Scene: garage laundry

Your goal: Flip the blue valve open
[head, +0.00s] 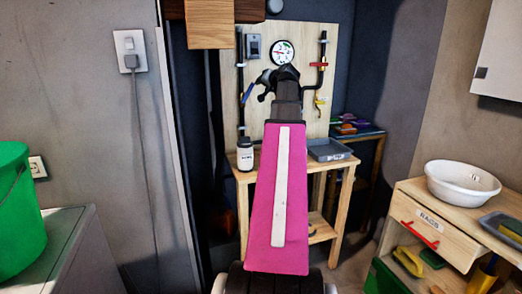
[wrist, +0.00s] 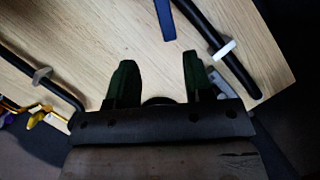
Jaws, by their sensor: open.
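The blue valve handle (head: 247,93) is a slim blue lever on the black pipe at the left side of the wooden board, tilted in the head view. In the wrist view the blue handle (wrist: 165,18) shows at the top, partly cut off, beside the black pipe (wrist: 208,35). My gripper (head: 262,87) is in front of the board, just right of the blue handle. In the wrist view its two dark green fingers (wrist: 158,68) are spread apart with nothing between them, and the blue handle lies beyond their tips. They do not appear to touch it.
The wooden board (head: 308,110) also carries a round gauge (head: 282,53), a red handle (head: 318,65) and a yellow valve (head: 320,101). A workbench (head: 335,172) below holds a white bottle (head: 245,155) and a grey tray (head: 330,150). A wooden box hangs above.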

